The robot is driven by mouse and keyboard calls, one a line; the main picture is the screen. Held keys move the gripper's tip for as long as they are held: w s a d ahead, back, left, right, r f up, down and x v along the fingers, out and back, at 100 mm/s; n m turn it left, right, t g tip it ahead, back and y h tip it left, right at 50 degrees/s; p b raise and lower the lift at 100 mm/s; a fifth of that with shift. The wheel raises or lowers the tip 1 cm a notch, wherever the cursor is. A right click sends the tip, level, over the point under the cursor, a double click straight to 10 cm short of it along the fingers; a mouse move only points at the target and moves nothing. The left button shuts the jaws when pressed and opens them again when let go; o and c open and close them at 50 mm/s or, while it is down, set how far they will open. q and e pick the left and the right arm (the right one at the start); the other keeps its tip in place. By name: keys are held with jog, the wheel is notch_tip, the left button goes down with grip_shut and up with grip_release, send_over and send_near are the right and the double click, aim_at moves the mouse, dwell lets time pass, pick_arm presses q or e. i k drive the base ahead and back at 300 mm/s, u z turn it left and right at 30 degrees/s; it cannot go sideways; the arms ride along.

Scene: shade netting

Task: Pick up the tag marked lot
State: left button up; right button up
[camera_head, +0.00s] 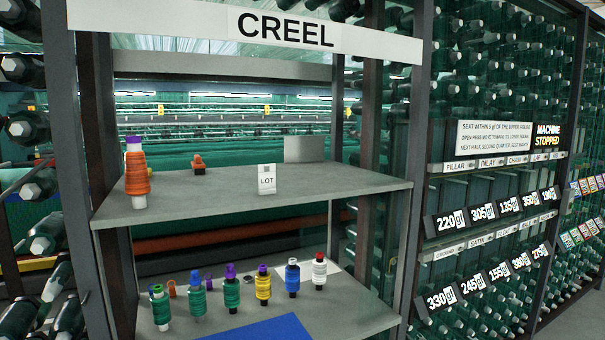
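The tag marked LOT (267,180) is a small white card standing upright on the upper grey shelf (230,205), near its middle. Neither of my grippers shows in the head view, and nothing touches the tag.
An orange bobbin with a purple top (137,175) stands at the upper shelf's left end. A small orange piece (198,162) and a grey plate (304,149) are farther back. Several coloured bobbins (263,286) and a blue sheet (262,328) are on the lower shelf. Dark posts (75,170) flank the shelves.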

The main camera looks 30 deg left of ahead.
aim_at(267, 180)
jog(key=i, duration=3.05)
jog(key=u, duration=3.3)
